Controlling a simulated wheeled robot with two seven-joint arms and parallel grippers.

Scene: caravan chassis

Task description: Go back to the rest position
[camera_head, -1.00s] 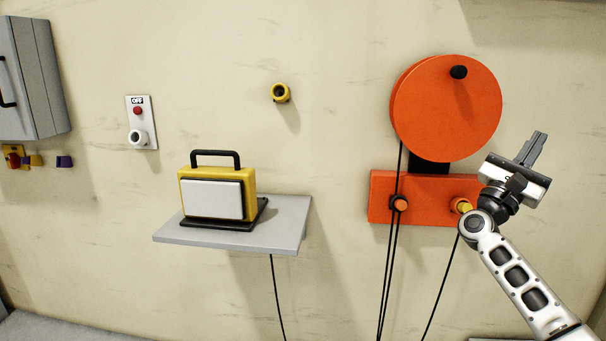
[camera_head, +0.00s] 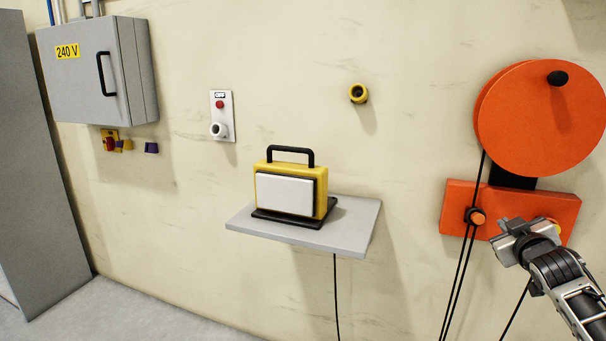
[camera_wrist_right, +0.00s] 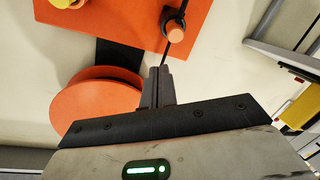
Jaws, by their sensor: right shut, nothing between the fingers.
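My right gripper (camera_head: 510,232) is at the lower right of the head view, in front of the orange bracket plate (camera_head: 458,205) below the orange disc (camera_head: 543,118). In the right wrist view its fingers (camera_wrist_right: 157,87) are together with nothing between them. The orange disc (camera_wrist_right: 95,112) and the orange plate (camera_wrist_right: 85,20) show beyond the fingers there. I cannot tell from these views how far the gripper is from the plate. My left gripper is not in view.
A yellow work lamp (camera_head: 290,190) stands on a grey wall shelf (camera_head: 350,228). Black cables (camera_head: 462,275) hang below the plate. Floor shows at lower left.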

